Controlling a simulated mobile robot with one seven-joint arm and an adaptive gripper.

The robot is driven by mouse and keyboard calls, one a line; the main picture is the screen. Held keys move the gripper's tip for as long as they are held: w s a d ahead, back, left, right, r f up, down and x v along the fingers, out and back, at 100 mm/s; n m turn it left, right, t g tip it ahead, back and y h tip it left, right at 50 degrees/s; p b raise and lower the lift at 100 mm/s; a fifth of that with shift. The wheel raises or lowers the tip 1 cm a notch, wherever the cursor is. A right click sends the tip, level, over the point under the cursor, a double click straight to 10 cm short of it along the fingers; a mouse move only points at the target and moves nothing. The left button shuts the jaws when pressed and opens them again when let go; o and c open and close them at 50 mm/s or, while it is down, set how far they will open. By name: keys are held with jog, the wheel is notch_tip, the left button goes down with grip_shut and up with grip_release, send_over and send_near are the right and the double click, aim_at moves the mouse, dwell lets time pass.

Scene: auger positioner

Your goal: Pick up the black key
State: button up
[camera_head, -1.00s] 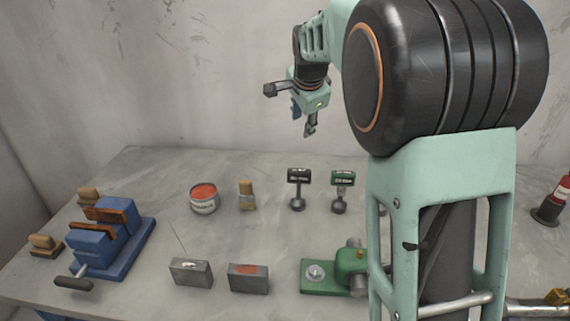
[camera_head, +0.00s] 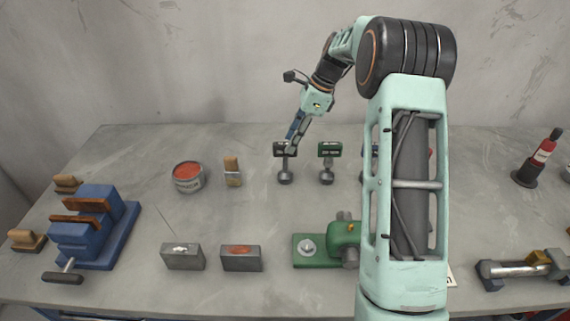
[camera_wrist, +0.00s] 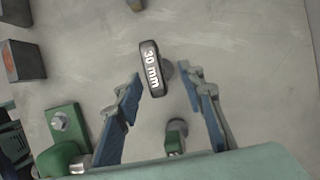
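The black key (camera_head: 284,150) stands upright on the grey table, its black head on a short stem above a round metal base. In the wrist view the black key (camera_wrist: 152,68) shows its label "30 mm" and lies between and just beyond the fingertips. My gripper (camera_head: 293,143) is just above and beside its head in the head view. In the wrist view my gripper (camera_wrist: 163,88) is open, with blue-padded fingers to either side and no visible contact. The key's base is partly hidden by its head there.
A green key (camera_head: 330,150) stands close to the right. A brush (camera_head: 232,172) and a red-topped can (camera_head: 188,178) stand to the left. Grey blocks (camera_head: 183,257) and a green fixture (camera_head: 318,251) are in front. A blue vise (camera_head: 95,230) is at the left.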

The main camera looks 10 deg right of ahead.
aim_at(285, 153)
jog(key=shift+s+p+x, duration=0.15)
jog(key=shift+x, duration=1.25)
jog(key=shift+s+p+x, duration=0.15)
jog(key=shift+x, duration=1.2)
jog(key=shift+c, duration=0.6)
grip_shut()
